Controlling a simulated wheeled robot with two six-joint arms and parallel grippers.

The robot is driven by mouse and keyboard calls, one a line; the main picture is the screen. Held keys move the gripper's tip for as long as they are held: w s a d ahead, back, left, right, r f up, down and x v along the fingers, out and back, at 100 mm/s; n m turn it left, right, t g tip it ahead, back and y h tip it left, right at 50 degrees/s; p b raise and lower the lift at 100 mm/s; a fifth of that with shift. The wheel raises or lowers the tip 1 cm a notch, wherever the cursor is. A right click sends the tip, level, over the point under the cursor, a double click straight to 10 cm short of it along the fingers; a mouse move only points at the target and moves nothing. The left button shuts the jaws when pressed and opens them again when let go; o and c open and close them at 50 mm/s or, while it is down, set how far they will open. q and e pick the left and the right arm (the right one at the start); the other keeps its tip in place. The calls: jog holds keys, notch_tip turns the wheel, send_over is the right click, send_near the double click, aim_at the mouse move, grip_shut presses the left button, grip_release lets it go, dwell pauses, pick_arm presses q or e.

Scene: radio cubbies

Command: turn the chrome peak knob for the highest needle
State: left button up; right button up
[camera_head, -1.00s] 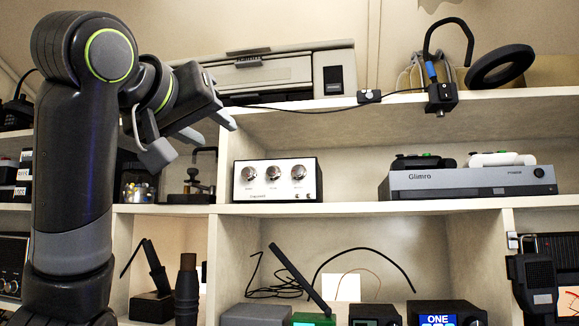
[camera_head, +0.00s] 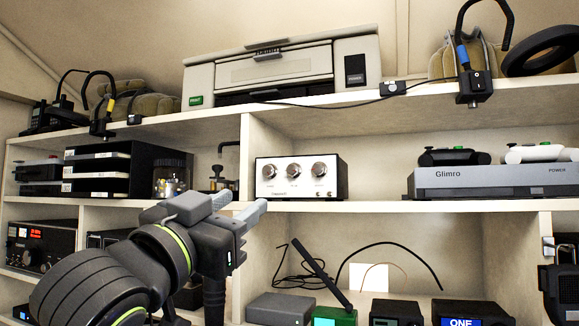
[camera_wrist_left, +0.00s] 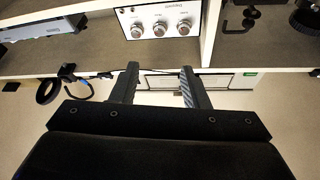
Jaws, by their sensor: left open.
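A white-faced tuner box (camera_head: 301,179) with several small marks and three chrome knobs in a row stands on the middle shelf: left knob (camera_head: 268,170), middle knob (camera_head: 293,170), right knob (camera_head: 319,169). Their labels are too small to read, so I cannot tell which is the peak knob. I see no clear needle. My left gripper (camera_head: 247,203) is open and empty, just below and left of the box, near the shelf edge. In the left wrist view the box (camera_wrist_left: 160,20) shows upside down beyond the open fingers (camera_wrist_left: 160,72). My right gripper is not in view.
A grey Glimro console (camera_head: 490,181) with two controllers sits right of the box. A printer (camera_head: 285,72) is on the top shelf. Shelf space right of the box is clear.

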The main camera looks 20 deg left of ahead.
aim_at(291, 169)
pick_arm(q)
jog(key=p+x, duration=0.7)
jog(key=x, duration=0.7)
jog(key=shift+w+d+r, duration=0.1)
jog(key=shift+w+r, duration=0.1)
jog(key=shift+w, duration=0.1)
jog(key=shift+w+d, duration=0.1)
jog(key=shift+w, duration=0.25)
